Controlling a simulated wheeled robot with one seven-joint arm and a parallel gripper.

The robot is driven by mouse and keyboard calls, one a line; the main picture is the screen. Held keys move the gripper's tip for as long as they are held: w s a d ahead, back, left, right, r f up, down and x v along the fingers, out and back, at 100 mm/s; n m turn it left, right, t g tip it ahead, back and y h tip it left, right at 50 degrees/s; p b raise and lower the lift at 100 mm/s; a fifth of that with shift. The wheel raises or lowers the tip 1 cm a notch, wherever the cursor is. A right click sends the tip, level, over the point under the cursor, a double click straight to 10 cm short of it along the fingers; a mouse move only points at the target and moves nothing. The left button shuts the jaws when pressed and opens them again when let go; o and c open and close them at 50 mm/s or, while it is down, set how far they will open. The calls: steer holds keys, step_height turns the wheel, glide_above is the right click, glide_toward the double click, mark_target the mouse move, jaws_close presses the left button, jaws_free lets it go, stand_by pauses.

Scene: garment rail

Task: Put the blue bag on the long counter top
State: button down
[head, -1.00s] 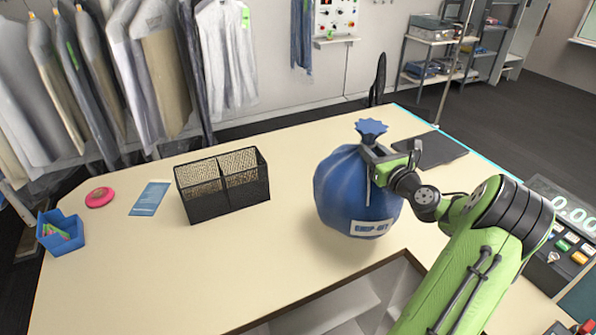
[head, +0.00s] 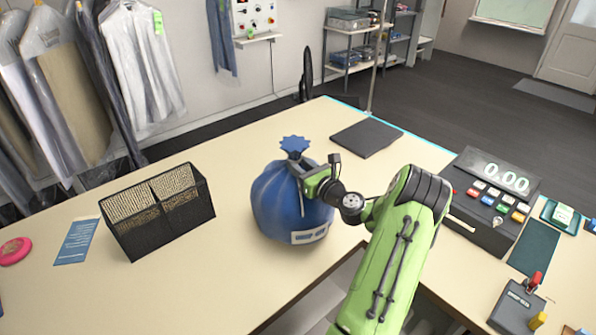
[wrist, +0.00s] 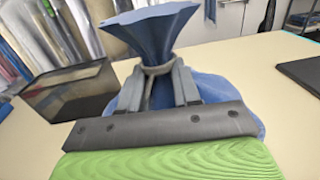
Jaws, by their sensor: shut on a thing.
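The blue bag (head: 283,207) is upright at the counter, with a gathered, flared neck and a white label low on its front. It also shows in the wrist view (wrist: 150,28), where its neck rises between the fingers. My gripper (head: 306,172) is shut on the bag's tied neck; both fingers flank the neck in the wrist view (wrist: 158,88). The long cream counter top (head: 205,285) spreads under and around the bag. Whether the bag's base touches the top or hangs slightly above it, I cannot tell.
A black mesh basket (head: 160,215) stands left of the bag. A dark flat pad (head: 366,137) lies behind right. A cash register (head: 490,200) stands at the right. An opening in the counter is in front of the bag. The top between basket and bag is clear.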

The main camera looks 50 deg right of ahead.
steer(key=shift+f, duration=0.45)
steer(key=c, duration=1.2)
jaws_free()
steer(key=shift+f, duration=0.25)
steer(key=o, duration=0.4)
steer(key=shift+s, duration=0.1)
steer(key=shift+r, duration=0.1)
